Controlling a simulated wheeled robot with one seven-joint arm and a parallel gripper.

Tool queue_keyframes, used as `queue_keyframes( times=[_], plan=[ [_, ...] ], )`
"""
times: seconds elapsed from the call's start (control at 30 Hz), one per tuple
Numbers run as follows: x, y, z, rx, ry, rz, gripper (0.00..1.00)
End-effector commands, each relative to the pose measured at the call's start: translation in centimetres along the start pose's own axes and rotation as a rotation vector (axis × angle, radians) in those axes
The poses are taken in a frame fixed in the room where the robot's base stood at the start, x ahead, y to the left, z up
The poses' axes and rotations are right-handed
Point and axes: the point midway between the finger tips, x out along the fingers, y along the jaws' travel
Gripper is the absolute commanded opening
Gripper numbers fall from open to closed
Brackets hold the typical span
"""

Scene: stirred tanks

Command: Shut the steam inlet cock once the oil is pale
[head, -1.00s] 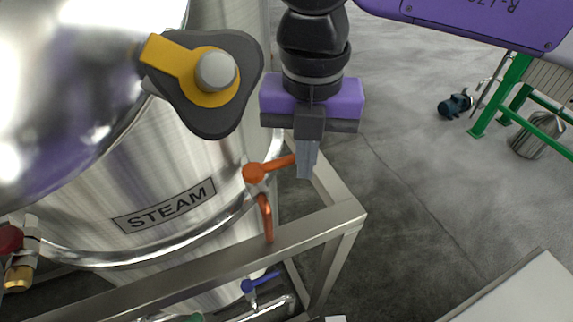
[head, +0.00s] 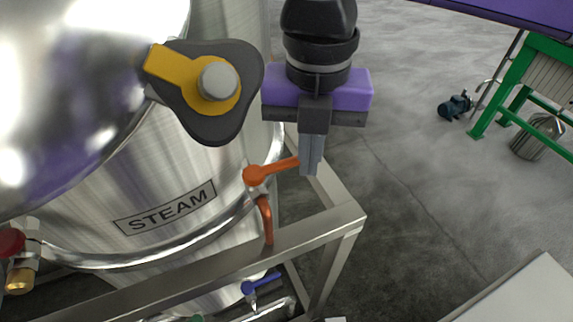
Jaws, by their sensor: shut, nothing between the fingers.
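The steam inlet cock (head: 256,175) has an orange lever that points right and slightly up, beside the STEAM label (head: 165,208) on the steel tank (head: 225,150). An orange pipe (head: 265,220) runs down from it. My gripper (head: 310,170) points down with its fingers together and empty. Its fingertips are at the free end of the orange lever; I cannot tell whether they touch it. The oil is not visible in this view.
A steel frame rail (head: 200,262) runs below the tank. A blue-handled valve (head: 262,283) sits under it. A red knob with a brass fitting (head: 20,278) is at lower left. The floor at right is open, with a green stand (head: 510,85) beyond.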

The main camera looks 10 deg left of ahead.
Motion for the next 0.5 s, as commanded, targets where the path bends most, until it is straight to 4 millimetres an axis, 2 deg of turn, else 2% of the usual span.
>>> queue_keyframes(
  times=[0.5],
  plan=[
    [-3.0, 0.0, 0.0, -0.001, -0.001, 0.0, 0.0]
  ],
)
